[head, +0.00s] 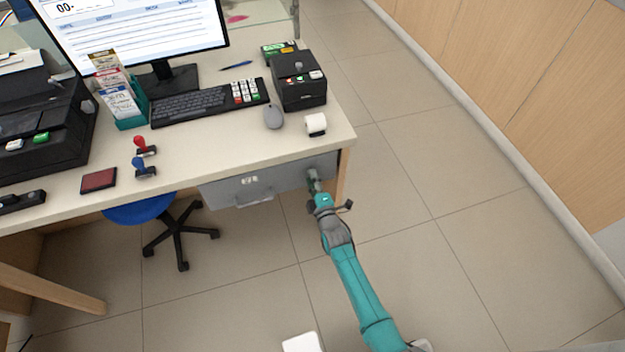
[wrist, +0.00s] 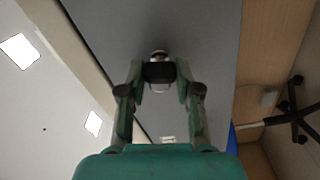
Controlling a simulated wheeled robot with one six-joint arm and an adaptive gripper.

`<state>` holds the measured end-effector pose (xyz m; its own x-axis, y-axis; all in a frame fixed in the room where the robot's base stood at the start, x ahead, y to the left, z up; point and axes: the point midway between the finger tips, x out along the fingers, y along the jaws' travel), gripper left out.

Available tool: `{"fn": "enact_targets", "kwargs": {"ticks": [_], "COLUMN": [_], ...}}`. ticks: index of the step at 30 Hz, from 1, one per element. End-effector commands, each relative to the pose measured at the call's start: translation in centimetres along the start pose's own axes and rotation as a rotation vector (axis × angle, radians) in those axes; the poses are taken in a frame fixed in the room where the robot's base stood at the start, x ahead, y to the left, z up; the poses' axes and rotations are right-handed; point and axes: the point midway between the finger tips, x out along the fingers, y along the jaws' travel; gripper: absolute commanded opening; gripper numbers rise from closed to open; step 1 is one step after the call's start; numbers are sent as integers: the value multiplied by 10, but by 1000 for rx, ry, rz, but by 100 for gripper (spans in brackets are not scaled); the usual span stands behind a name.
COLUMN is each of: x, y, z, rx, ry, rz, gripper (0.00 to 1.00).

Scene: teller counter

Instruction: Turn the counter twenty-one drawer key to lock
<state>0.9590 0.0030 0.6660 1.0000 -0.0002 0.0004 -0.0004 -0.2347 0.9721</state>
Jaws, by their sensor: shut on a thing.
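The grey drawer (head: 225,191) hangs under the counter top and looks shut. It has a small label plate (head: 249,180), too small to read surely, and a handle below it. My gripper (head: 313,179) is at the drawer front's right end. In the wrist view my gripper (wrist: 160,73) is shut on the dark head of the key (wrist: 158,71). The key stands at the round metal lock (wrist: 160,54) on the grey drawer front (wrist: 205,45). The fingers hide part of the key, and its turn angle cannot be told.
A blue stool (head: 140,212) stands below, to the left. The floor right of the counter is clear.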

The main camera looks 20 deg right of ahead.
Motion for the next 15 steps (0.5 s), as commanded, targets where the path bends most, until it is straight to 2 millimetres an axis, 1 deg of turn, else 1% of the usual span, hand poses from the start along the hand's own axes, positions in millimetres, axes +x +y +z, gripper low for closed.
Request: {"fn": "enact_targets", "kwargs": {"ticks": [6,15], "x": [0,0], "y": [-1,-2], "z": [0,0], "rx": [-137,-235], "ry": [1,1], "rz": [-1,-2], "gripper": [0,0]}}
